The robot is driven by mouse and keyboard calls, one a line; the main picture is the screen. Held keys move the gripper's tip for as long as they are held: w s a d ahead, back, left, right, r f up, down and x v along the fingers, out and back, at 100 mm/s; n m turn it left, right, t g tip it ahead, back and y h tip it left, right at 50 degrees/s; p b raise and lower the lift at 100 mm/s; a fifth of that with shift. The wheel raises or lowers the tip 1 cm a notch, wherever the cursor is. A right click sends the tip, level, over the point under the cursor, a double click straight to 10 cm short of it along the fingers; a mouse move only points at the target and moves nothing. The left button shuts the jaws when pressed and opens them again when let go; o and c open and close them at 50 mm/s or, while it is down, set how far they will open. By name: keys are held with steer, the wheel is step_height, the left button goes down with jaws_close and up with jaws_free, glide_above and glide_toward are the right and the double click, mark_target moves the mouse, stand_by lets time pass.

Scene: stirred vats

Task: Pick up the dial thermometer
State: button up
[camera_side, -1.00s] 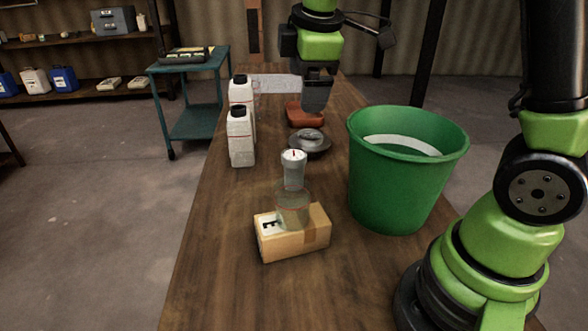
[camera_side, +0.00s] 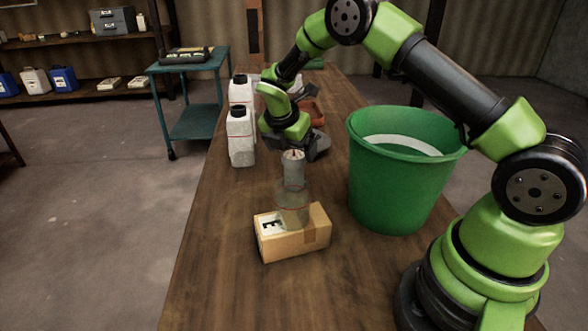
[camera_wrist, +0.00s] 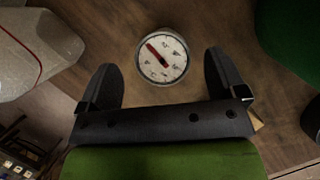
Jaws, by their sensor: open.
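The dial thermometer (camera_side: 293,156) stands upright at the mouth of a clear glass vessel (camera_side: 292,207), by a cardboard box (camera_side: 318,238) on the wooden table. I cannot tell just how its stem sits in the vessel. In the wrist view, its round white dial (camera_wrist: 165,66) with a red needle faces the camera. My gripper (camera_side: 312,148) is open and empty, close above and behind the thermometer in the side view. In the wrist view, the two dark fingers of my gripper (camera_wrist: 160,62) stand on either side of the dial, with a gap on both sides.
Two white bottles (camera_side: 241,140) stand left of my gripper. A large green bucket (camera_side: 395,185) stands to the right. An orange-red object (camera_side: 315,110) lies farther back, partly hidden by my arm. The table's near left part is clear.

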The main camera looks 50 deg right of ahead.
mark_target(294, 154)
steer(key=x, duration=0.4)
steer(key=shift+f, duration=0.3)
steer(key=shift+c, duration=0.4)
steer(key=c, duration=1)
steer(key=shift+r, duration=0.15)
